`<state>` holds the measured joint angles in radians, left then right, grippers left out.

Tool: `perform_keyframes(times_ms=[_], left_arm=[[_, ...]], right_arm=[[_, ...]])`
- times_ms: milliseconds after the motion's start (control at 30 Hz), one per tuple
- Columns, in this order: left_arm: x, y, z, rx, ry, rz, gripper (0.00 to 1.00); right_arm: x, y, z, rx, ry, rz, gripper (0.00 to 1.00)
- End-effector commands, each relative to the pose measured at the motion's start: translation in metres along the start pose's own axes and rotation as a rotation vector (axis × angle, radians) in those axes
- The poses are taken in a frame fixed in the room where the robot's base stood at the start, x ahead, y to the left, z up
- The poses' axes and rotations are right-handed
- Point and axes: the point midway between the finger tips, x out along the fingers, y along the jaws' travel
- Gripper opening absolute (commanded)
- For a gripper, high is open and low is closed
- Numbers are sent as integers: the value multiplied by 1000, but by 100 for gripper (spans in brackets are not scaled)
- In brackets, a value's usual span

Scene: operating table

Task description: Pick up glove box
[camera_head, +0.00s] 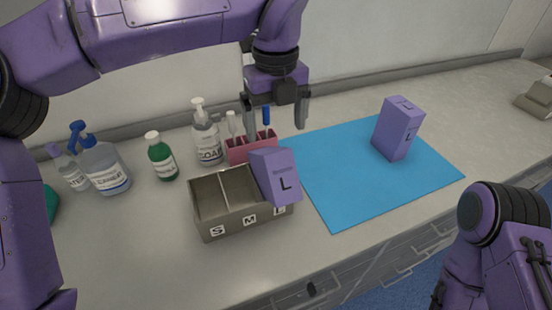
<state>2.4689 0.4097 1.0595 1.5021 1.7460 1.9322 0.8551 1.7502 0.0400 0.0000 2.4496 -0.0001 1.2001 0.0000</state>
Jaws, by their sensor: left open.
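One purple box marked L (398,129) stands upright on the blue mat (350,205). Another purple box marked L (276,177) sits tilted in the right-hand compartment of a grey-brown divided bin (225,228) labelled S, M and a third letter partly hidden. My left gripper (275,118) points down with its fingers apart and empty. In the picture it is above and behind the tilted box, over the pink holder. It touches neither purple box as far as I can see. My right arm shows at the lower right, but its gripper is not visible.
A pink holder (238,152) with slim tools stands behind the bin. A soap pump bottle (207,140), a green bottle (161,158) and spray bottles (106,170) stand to the left. The mat around the upright box is clear. A wall runs behind the counter.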

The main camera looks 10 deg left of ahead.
Motion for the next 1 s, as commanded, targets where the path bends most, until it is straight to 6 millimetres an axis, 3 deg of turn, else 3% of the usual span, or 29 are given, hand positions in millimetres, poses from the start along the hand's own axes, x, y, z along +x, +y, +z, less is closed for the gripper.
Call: perform_keyframes(times_ms=[100,367,500,800,867,1000], left_arm=[[24,1,0,2,4,4,92],[56,3,4,2,3,4,92],[82,5,8,2,2,4,92],[95,5,8,1,0,1,92],[95,5,8,1,-1,1,75],[95,5,8,1,-1,1,30]], right_arm=[[-3,0,-1,0,-1,1,92],[-14,2,-5,0,-1,1,92],[-21,2,-8,0,0,0,92],[-20,2,-8,0,-1,0,92],[-20,2,-8,0,-1,0,92],[-20,2,-8,0,-1,0,92]])
